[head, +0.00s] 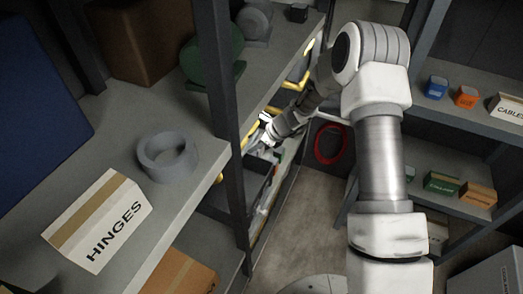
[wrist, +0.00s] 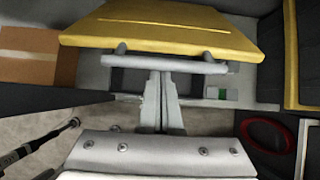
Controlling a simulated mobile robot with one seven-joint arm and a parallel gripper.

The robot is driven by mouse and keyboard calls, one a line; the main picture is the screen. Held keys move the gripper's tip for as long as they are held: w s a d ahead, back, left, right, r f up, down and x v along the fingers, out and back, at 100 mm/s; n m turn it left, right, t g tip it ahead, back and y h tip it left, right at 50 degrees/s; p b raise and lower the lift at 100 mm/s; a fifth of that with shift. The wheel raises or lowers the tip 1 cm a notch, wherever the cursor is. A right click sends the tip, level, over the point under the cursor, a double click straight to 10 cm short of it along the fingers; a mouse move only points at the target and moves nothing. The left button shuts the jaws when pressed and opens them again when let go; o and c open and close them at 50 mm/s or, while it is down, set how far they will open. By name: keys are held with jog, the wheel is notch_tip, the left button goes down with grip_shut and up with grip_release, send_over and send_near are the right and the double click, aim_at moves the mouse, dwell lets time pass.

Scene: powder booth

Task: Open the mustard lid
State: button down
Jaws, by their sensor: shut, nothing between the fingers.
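The mustard lid (wrist: 160,25) fills the top of the wrist view, with a grey bar handle (wrist: 205,67) along its near edge. Below the handle, part of a grey box's inside (wrist: 245,97) shows, with a small green item (wrist: 221,94) in it. The lid appears partly raised, but its exact angle is unclear. My gripper (wrist: 163,76) is shut and empty, its fingertips at the middle of the handle and partly hidden by it. I cannot tell whether they touch it. In the head view my gripper (head: 267,130) is reaching in beside the left shelf.
In the head view a dark shelf post (head: 222,110) stands left of my gripper. Open floor (head: 315,210) lies between the shelves.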

jog(key=shift+w+a+r+p, duration=0.2)
jog(key=shift+a+r+p, duration=0.15)
jog(key=shift+a+r, duration=0.2)
jog(key=shift+w+a+r+p, duration=0.2)
jog(key=shift+a+r+p, duration=0.1)
jog(key=shift+a+r, duration=0.15)
jog(key=shift+d+r, duration=0.1)
jog(key=shift+d, duration=0.05)
